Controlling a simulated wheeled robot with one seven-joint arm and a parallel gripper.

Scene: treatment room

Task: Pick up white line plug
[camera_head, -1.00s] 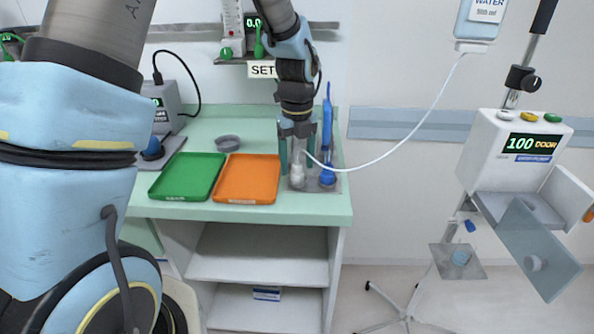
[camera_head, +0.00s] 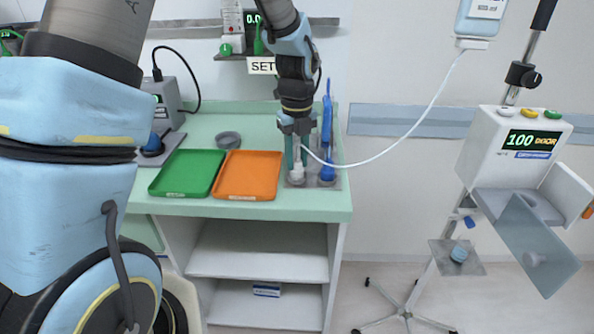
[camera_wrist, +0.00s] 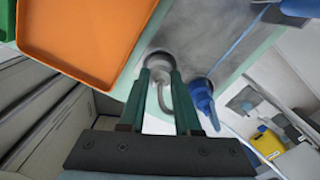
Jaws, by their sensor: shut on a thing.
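The white line plug (camera_head: 298,171) is upright at a round holder on a grey plate at the right end of the green counter. Its white line (camera_head: 390,146) runs up in a curve to the hanging water bag (camera_head: 480,20). My gripper (camera_head: 297,162) points down over the holder, with its green fingers shut on the plug. In the wrist view, my gripper (camera_wrist: 161,76) has its fingers on both sides of the plug and line. The fingers hide much of the plug, and I cannot tell whether it is clear of the holder.
A blue plug (camera_head: 327,170) stands close on the right, also in the wrist view (camera_wrist: 203,100). An orange tray (camera_head: 248,178) and a green tray (camera_head: 187,174) lie to the left. A grey round dish (camera_head: 228,140) is behind them. A pump stand (camera_head: 520,150) is at the right.

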